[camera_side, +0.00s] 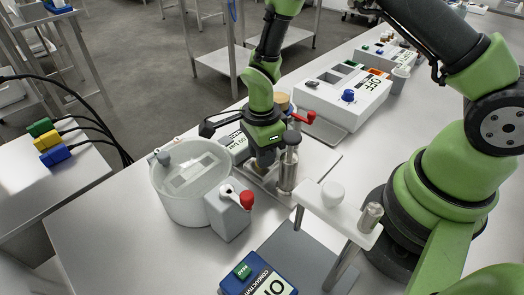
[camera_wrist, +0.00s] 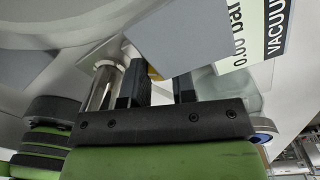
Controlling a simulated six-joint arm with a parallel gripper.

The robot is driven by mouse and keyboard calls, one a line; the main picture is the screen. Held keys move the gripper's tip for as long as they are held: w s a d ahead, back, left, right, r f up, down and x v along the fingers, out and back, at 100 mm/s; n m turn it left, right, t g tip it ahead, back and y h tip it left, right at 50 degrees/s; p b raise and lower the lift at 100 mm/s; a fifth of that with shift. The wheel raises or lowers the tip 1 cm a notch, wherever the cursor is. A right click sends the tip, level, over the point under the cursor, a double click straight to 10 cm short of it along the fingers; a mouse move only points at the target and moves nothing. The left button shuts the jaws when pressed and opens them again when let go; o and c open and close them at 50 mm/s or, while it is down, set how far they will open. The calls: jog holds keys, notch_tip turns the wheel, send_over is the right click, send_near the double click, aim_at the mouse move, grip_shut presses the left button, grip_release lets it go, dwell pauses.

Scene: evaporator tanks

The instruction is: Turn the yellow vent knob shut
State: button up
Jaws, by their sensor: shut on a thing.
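My gripper (camera_side: 265,165) points down beside the white round tank (camera_side: 190,212), in front of the vacuum gauge panel. In the wrist view its two dark fingers (camera_wrist: 160,88) are shut around the yellow vent knob (camera_wrist: 153,73). Only a small yellow patch of the knob shows between the fingers. The rest is hidden, so I cannot tell how far it is turned. In the side view my gripper hides the knob. The vacuum gauge panel (camera_wrist: 262,32) reads 0.00 bar.
A metal cylinder with a dark top (camera_side: 289,170) stands close to my gripper's right. A red-handled valve (camera_side: 247,200) is in front, another red handle (camera_side: 309,118) behind. A white rack (camera_side: 325,214) and a blue conductivity meter (camera_side: 260,276) stand nearer; a white control box (camera_side: 345,105) stands behind.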

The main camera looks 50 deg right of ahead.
jog(key=o, duration=0.9)
notch_tip(320, 180, up, 10)
jog(key=shift+w+d+f, duration=0.1)
jog(key=shift+w, duration=0.05)
